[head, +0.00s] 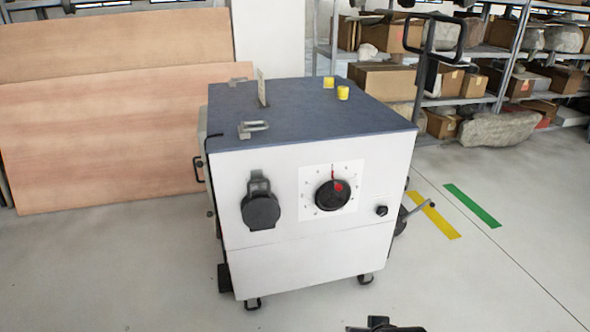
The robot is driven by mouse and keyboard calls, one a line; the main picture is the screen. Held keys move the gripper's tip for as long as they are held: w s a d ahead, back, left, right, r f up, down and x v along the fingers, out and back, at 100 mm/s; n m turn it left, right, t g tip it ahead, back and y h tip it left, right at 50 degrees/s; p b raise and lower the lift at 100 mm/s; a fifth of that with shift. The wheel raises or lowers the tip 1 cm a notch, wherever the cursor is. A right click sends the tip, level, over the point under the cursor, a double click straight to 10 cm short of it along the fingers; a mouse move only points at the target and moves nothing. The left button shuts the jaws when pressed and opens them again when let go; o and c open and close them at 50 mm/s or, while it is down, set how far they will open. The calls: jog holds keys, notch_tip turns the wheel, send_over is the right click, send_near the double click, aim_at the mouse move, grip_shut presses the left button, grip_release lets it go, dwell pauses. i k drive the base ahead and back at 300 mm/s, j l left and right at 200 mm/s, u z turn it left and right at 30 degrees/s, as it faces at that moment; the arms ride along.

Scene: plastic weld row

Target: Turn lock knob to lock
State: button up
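A white cabinet (280,262) with a blue-grey top stands in the middle of the head view. On its front is a large round black knob (325,199) with a red pointer aimed roughly straight up, on a white dial plate (308,178). A small black knob (381,211) sits to its right. I cannot tell from labels which is the lock knob; the markings are too small to read. A dark part of what looks like my gripper (380,324) shows at the bottom edge, well below and apart from both knobs. Its fingers are mostly cut off.
A black covered socket (261,209) is left of the dial. Clamps (254,128) and yellow caps (343,93) are on the cabinet top. A black handle (432,38) rises behind. Wooden boards (110,140) stand left; shelves (480,95) stand back right. The floor in front is clear.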

aim_at(382, 211)
jog(key=i+l+z, duration=0.5)
jog(key=i+z, duration=0.2)
jog(key=i, duration=0.25)
